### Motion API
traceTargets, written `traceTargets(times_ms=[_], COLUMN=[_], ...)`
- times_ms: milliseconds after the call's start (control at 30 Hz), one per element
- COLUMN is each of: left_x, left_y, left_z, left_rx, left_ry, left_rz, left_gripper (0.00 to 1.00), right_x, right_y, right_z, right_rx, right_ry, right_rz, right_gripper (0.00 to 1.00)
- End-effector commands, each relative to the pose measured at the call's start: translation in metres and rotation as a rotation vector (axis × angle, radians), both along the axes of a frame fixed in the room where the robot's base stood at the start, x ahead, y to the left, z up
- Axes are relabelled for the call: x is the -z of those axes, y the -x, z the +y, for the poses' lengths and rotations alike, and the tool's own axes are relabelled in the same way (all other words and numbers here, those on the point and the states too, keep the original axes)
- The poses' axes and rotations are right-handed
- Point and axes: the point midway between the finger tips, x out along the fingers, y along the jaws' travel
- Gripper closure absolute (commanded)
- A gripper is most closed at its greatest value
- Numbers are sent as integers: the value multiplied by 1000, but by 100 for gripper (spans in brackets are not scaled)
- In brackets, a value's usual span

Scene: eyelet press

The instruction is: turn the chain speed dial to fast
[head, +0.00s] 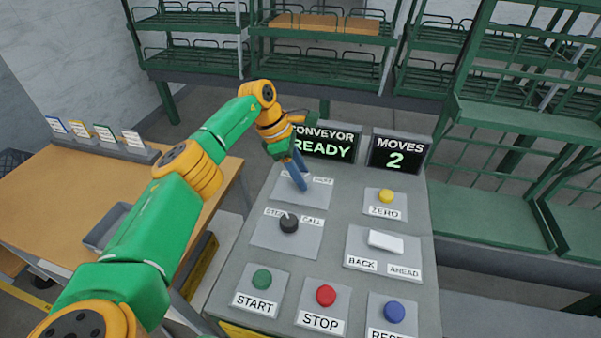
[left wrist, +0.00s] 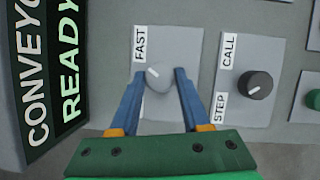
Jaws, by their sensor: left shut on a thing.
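The chain speed dial (left wrist: 158,79) is a pale grey round knob with a white pointer mark. In the left wrist view it sits between the two blue fingers of my left gripper (left wrist: 160,72), which is shut on it. The mark faces up and left, toward the FAST label (left wrist: 140,43); the dial's other label is hidden. In the head view my left gripper (head: 299,183) reaches down onto the dial's grey plate (head: 318,194), and its fingers hide the knob. My right gripper is in neither view.
A black STEP/CALL dial (head: 289,224) sits just nearer on the panel. START (head: 262,279), STOP (head: 326,296) and ZERO (head: 386,196) buttons and a white BACK/AHEAD rocker (head: 385,241) lie around. The CONVEYOR READY display (head: 326,143) stands close behind the gripper.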

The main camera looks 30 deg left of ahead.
Motion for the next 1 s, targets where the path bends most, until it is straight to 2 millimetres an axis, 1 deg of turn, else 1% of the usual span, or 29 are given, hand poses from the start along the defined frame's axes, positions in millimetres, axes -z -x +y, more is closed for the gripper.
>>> traceTargets(times_ms=[33, 67, 100, 133, 167, 467, 567, 600, 733, 800, 900, 1000], left_x=[0, 0, 0, 0, 0, -1, -13, -21, -50, -60, -66, -66], left_y=[0, 0, 0, 0, 0, 0, 1, 3, 7, 9, 10, 11], left_z=[0, 0, 0, 0, 0, 1, 6, 9, 19, 22, 24, 25], left_rx=[2, 2, 2, 1, 1, 0, -1, -1, -2, -1, 1, 1], left_ry=[0, 0, 0, 0, 0, 0, -1, -1, -1, -1, -1, -1], left_rz=[-1, -1, -1, 0, 0, -1, -4, -5, -4, -2, -1, 1], left_gripper=[100, 48, 37, 29, 23, 23, 23, 23, 23, 23, 23, 23], right_x=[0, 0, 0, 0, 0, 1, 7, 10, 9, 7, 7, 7], right_y=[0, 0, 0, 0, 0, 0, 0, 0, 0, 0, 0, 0], right_z=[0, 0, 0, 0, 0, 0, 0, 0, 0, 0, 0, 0], right_rx=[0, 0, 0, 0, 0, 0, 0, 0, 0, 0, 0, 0], right_ry=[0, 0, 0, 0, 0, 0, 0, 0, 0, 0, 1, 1], right_rz=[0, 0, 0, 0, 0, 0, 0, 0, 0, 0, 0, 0], right_gripper=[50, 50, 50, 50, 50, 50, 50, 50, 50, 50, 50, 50])
